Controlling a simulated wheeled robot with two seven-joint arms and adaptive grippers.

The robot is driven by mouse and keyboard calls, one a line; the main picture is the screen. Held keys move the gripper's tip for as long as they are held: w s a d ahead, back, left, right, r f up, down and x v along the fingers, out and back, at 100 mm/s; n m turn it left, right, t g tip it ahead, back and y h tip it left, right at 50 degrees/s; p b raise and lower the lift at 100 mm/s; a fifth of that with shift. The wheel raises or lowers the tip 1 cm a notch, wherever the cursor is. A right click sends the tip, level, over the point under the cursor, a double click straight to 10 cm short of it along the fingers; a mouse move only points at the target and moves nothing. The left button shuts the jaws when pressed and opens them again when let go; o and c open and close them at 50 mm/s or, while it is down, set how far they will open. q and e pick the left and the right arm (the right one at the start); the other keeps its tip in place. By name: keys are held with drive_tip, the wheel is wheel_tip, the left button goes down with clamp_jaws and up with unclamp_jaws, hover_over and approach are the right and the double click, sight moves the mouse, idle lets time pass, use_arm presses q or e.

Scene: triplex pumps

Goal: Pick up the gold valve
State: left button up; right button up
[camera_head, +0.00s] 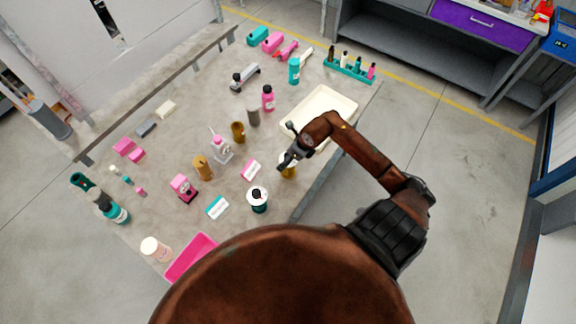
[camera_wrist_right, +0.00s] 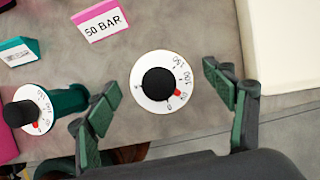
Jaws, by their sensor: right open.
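The gold valve (camera_head: 289,171) stands upright near the table's right edge in the head view, partly hidden under my right gripper (camera_head: 287,160). In the right wrist view I look down on a valve's white dial (camera_wrist_right: 146,103) with a black knob (camera_wrist_right: 159,84) and a red pointer; its body is hidden below. My right gripper (camera_wrist_right: 172,100) is open, with one dark green finger on each side of the dial and a gap on both sides. Nothing is held. My left gripper is not in view.
A teal valve (camera_head: 259,207) stands left of the gold one and also shows in the wrist view (camera_wrist_right: 68,103). A pink "50 BAR" sign (camera_head: 250,170) is beside it. A cream tray (camera_head: 318,108) lies behind. A pink tray (camera_head: 191,258) sits at the front edge.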

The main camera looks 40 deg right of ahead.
drive_tip(key=shift+c, duration=0.6)
drive_tip(key=c, duration=1.9)
drive_tip(key=shift+r, duration=0.1)
clamp_jaws()
